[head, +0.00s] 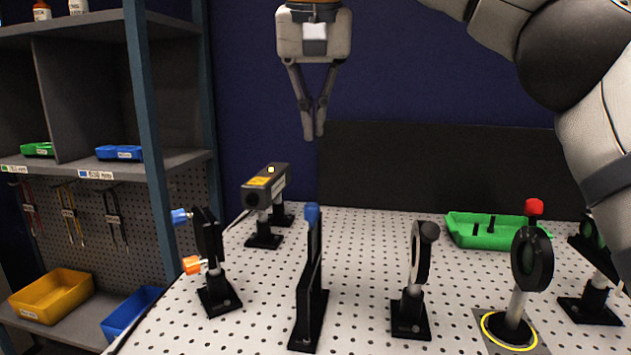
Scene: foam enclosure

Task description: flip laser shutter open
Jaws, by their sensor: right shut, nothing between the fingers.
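My right gripper (314,133) points down at the top centre, its fingers together and empty. It is above and behind the row of mounts and apart from them. A dark laser box (265,188) with a yellow label stands on posts at the back left of the perforated table. In front of it is an upright black mount with a blue tip (312,214). I cannot tell for sure which is the shutter.
A mount with blue and orange knobs (207,238) stands at front left. A green tray (484,236) lies at back right, and another mount (594,297) stands at the right edge. Shelves with bins (52,294) stand left. My right arm fills the upper right. A dark panel (440,170) backs the table.

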